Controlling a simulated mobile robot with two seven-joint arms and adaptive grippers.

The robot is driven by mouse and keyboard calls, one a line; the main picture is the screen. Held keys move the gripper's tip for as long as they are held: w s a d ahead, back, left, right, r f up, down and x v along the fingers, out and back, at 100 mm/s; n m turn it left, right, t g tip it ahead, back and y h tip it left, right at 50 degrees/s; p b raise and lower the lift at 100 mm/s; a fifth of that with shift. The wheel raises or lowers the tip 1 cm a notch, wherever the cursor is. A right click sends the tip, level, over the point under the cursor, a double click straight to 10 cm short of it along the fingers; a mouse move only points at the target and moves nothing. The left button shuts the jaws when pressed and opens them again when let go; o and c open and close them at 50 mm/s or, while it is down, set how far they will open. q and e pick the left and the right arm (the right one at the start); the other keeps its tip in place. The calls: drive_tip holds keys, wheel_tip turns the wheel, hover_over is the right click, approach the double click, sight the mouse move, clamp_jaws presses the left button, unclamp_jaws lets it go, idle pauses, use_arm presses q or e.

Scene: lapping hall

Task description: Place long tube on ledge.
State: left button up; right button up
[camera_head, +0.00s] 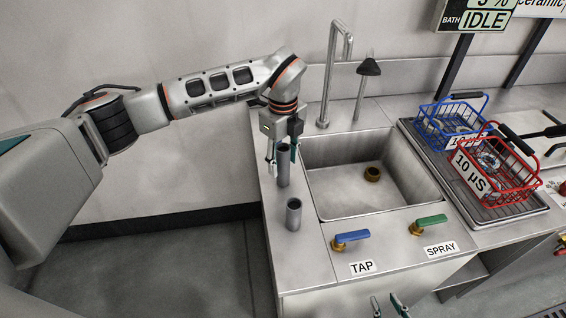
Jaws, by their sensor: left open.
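The long grey tube (283,174) stands upright on the steel ledge (272,228) left of the sink. My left gripper (281,154) is open over it, fingers pointing down, with the tube's top between or just behind the fingertips; I cannot tell if they touch it. The tube's upper end is partly hidden by the gripper. A shorter grey tube (293,215) stands upright on the same ledge, nearer the front. My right gripper (389,306) shows only its fingertips at the bottom edge, spread apart and empty.
The sink (335,190) holds a brass ring-like drain piece (373,174). A tall faucet (327,90) stands behind it. Blue tap (350,238) and green spray (430,223) levers are in front. Blue (448,125) and red (500,180) baskets sit at right.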

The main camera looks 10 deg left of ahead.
use_arm(q)
wheel_tip(320, 180, up, 11)
use_arm(e)
drive_tip(key=shift+s+f, duration=0.1)
drive_tip(key=shift+f, duration=0.2)
use_arm(q)
drive_tip(key=shift+s, duration=0.1)
idle(0.4)
